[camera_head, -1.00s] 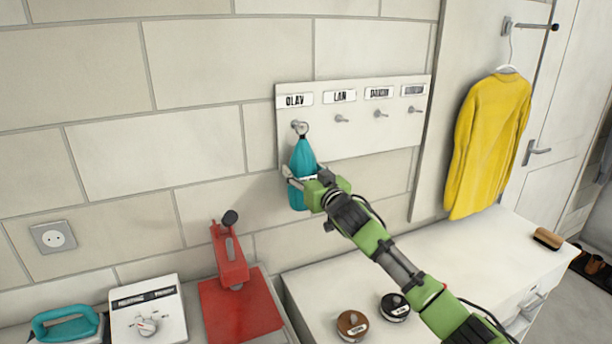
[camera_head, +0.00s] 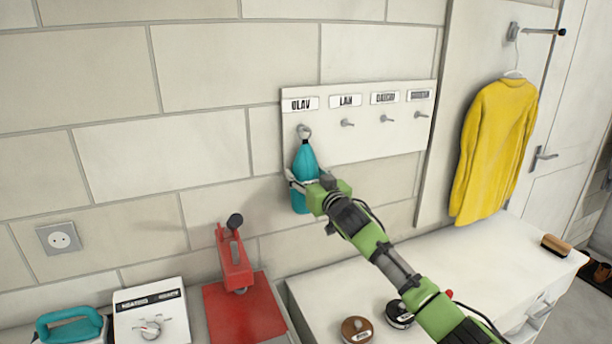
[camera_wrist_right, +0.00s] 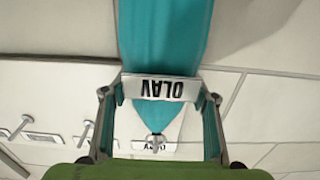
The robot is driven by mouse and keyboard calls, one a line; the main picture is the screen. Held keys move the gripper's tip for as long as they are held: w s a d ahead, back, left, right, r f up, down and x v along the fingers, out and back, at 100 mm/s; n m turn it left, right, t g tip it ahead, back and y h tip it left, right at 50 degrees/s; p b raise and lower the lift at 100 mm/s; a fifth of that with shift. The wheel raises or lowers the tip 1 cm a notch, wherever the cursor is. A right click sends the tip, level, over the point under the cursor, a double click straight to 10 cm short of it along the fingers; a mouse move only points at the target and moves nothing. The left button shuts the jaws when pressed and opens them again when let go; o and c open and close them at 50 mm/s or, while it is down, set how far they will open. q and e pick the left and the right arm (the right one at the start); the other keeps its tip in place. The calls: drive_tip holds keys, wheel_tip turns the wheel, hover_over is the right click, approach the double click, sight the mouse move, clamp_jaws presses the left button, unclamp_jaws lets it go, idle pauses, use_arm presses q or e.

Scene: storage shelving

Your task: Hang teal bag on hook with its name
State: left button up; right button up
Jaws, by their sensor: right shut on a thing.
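The teal bag (camera_head: 305,160) hangs upright in front of the hook board, with a ring at its top. My right gripper (camera_head: 304,182) is shut on the bag's middle, from both sides. In the right wrist view the teal bag (camera_wrist_right: 165,35) carries a tag reading OLAV (camera_wrist_right: 160,90) between the fingers. The leftmost hook (camera_head: 301,128) is under the OLAV sign (camera_head: 300,104). The bag's ring overlaps this hook in the head view; I cannot tell whether it is around the hook or in front of it. My left gripper is not in view.
Three other hooks on the board (camera_head: 370,145) are empty. A yellow sweater (camera_head: 495,150) hangs at the right. Below are a white cabinet top (camera_head: 345,290) with two round tins, a red press (camera_head: 235,270), a dial box and a teal iron.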

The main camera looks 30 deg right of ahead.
drive_tip(key=shift+r, duration=0.1)
drive_tip(key=o, duration=2.1)
drive_tip(key=shift+s+f, duration=0.1)
drive_tip(key=shift+f, duration=0.1)
drive_tip(key=s, duration=1.2)
drive_tip(key=shift+a+r, duration=0.2)
drive_tip(key=shift+a, duration=0.15)
